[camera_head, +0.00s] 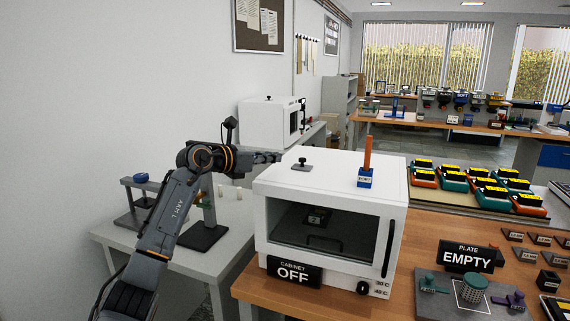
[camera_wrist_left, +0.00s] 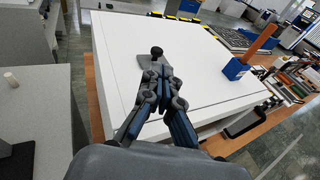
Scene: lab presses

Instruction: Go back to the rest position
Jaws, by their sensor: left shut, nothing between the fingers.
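My left arm comes in from the left in the head view and reaches toward the back left edge of the white cabinet (camera_head: 330,173). My left gripper (camera_head: 278,157) is partly hidden there, beside the cabinet's top. In the left wrist view its fingers (camera_wrist_left: 157,75) are closed together with nothing between them. They are seen over the white cabinet top (camera_wrist_left: 200,75), near a black knob (camera_wrist_left: 156,51) on a grey plate. The same knob (camera_head: 302,160) shows in the head view. My right gripper is not in view.
A blue block with an orange rod (camera_head: 366,170) stands on the cabinet top. A sign reading OFF (camera_head: 293,272) stands in front of the cabinet. A grey side table (camera_head: 200,263) is below my arm. Orange and teal boxes (camera_head: 480,187) fill the bench at right.

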